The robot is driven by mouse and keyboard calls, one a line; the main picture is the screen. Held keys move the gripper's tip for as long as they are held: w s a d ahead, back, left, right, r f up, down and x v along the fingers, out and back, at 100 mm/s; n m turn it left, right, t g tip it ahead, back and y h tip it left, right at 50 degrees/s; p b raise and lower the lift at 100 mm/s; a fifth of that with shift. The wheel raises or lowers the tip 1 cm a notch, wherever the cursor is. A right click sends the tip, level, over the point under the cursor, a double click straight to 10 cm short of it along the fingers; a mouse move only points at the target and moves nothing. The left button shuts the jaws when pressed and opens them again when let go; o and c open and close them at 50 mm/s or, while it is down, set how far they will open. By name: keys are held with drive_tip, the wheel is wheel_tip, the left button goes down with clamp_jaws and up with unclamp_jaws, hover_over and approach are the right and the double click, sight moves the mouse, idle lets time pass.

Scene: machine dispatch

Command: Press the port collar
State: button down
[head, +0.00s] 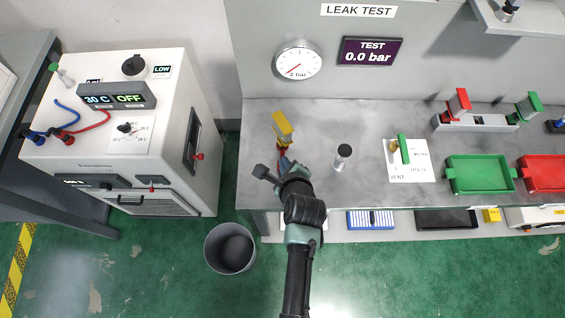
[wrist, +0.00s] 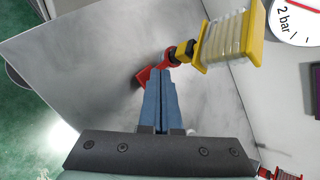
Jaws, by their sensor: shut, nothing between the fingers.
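A clear ribbed cartridge with yellow end plates (head: 283,128) stands tilted on the bench and also shows in the wrist view (wrist: 232,38). A black fitting (wrist: 187,50) joins its end to a red part (wrist: 168,56), which may be the port collar. In the head view the red part is mostly hidden behind my gripper (head: 285,162). In the wrist view my gripper (wrist: 163,78) has its blue fingers shut together with nothing between them. The fingertips overlap the red part in the picture; I cannot tell whether they touch it.
A black-topped knob (head: 343,151) stands to the right on the bench (head: 330,115), before a valve with a green lever (head: 404,148). A gauge (head: 298,63) and a display reading 0.0 bar (head: 371,51) hang behind. A bin (head: 229,248) stands on the floor.

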drive_tip(key=shift+f+b, duration=0.6)
drive_tip(key=shift+f, duration=0.3)
idle(0.8)
idle(0.3)
drive_tip(key=shift+r+p, duration=1.3)
drive_tip(key=shift+p, duration=0.05)
wheel_tip(320, 180, up, 5)
drive_tip(key=p, duration=0.5)
drive_tip(key=shift+r, duration=0.1)
idle(0.3)
